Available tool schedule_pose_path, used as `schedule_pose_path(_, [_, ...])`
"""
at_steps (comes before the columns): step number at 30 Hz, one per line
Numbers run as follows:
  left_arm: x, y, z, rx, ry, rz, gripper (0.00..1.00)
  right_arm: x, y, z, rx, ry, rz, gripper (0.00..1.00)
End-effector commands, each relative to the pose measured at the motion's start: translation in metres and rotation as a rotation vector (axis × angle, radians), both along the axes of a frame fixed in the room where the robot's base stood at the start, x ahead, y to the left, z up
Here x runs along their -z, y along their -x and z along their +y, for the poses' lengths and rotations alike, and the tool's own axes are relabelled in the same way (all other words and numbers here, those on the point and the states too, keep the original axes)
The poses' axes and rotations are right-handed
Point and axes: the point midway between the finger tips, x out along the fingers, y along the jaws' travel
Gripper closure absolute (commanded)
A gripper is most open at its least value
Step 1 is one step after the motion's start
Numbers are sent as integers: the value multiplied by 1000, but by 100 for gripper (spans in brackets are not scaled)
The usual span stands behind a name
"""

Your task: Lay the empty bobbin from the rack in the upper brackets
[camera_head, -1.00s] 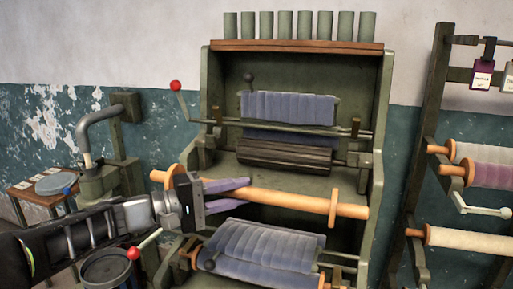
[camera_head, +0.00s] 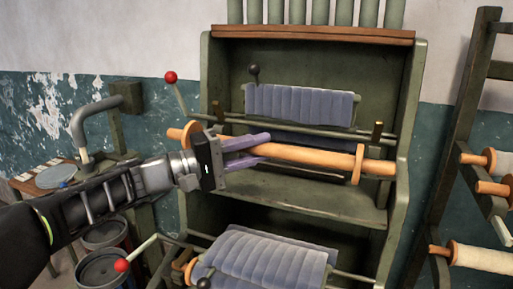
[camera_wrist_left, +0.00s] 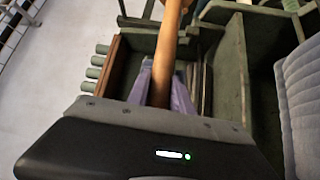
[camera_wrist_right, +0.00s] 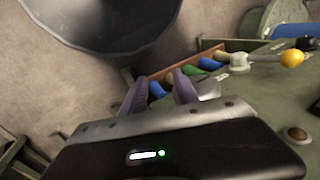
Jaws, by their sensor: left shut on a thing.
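The empty bobbin (camera_head: 310,158) is a bare orange-brown wooden rod with a disc flange near each end. My left gripper (camera_head: 262,148) is shut on it near its left flange and holds it roughly level in front of the green machine. The left wrist view also shows the rod (camera_wrist_left: 168,50) between the purple fingers. The upper brackets seem to be at the brass-coloured posts, one on the right (camera_head: 377,131) and one on the left (camera_head: 217,110). The bobbin's right end is just below the right post in the picture; I cannot tell whether they touch. My right gripper (camera_wrist_right: 159,88) is open and empty.
The bobbin rack (camera_head: 468,120) stands at the right with several wound bobbins. A red-knobbed lever (camera_head: 171,77) rises at the machine's upper left. A lower grey-blue padded roll (camera_head: 262,262) lies below the bobbin. The right wrist view shows a yellow-knobbed crank (camera_wrist_right: 291,60).

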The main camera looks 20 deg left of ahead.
Motion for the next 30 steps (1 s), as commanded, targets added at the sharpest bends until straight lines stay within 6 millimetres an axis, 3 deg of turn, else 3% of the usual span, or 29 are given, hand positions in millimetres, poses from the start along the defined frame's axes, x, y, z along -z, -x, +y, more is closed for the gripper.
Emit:
schedule_pose_path(8, [-3, -16, -1, 0, 3, 0, 100, -13, 0, 0, 0, 0, 0, 64])
schedule_pose_path(30, [-1, -95, -6, 1, 3, 1, 100, -66, 7, -3, 6, 14, 21, 64])
